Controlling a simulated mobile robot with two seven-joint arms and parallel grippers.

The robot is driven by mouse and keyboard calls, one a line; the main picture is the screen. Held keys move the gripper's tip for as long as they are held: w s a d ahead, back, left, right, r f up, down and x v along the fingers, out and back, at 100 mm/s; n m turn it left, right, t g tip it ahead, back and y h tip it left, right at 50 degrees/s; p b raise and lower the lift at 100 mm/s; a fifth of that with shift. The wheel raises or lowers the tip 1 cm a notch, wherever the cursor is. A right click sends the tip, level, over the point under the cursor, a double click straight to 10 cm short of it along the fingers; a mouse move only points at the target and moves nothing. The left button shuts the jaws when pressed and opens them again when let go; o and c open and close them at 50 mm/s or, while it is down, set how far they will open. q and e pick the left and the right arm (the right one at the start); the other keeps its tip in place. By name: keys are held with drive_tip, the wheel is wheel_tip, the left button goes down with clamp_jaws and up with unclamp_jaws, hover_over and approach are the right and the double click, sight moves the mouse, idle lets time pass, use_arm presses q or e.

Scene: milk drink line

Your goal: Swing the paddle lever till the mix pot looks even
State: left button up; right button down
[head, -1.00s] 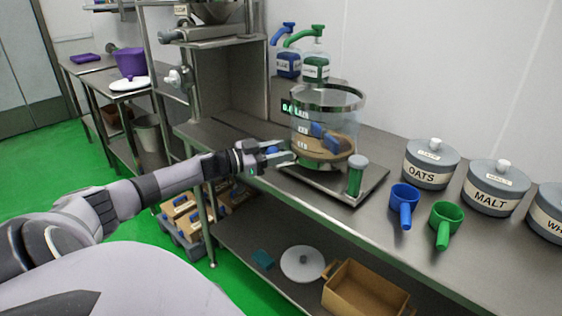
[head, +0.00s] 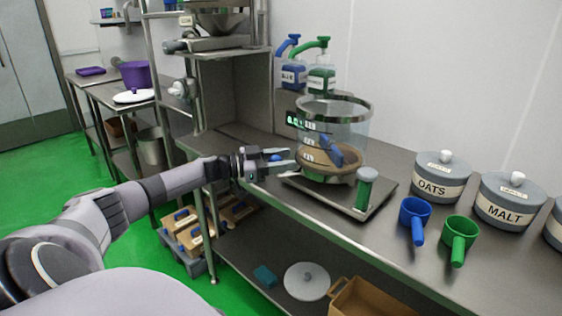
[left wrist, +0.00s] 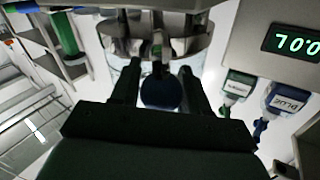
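The mix pot (head: 350,128) is a clear vessel with a metal rim. It stands on a metal plate (head: 345,207) on the bench, with a tan-brown mix (head: 316,170) low inside. A blue paddle (head: 331,153) shows through its wall. My left gripper (head: 287,160) is at the pot's left side, its fingers on either side of a blue knob (head: 273,155), seemingly the paddle lever's end. The left wrist view shows the knob as a dark ball (left wrist: 160,93) between the fingers, which look closed against it. The lever's shaft is mostly hidden. My right gripper is out of view.
Blue and green pump bottles (head: 321,80) stand behind the pot. Blue (head: 415,213) and green (head: 460,232) scoops and lidded OATS (head: 438,187) and MALT (head: 505,211) tubs are to the right.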

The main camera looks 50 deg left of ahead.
use_arm(q)
drive_tip(key=shift+o, duration=1)
drive_tip(key=shift+w+d+r, duration=0.1)
drive_tip(key=shift+d+r, duration=0.05)
drive_tip(key=shift+f, duration=0.2)
drive_tip(key=v, duration=0.7)
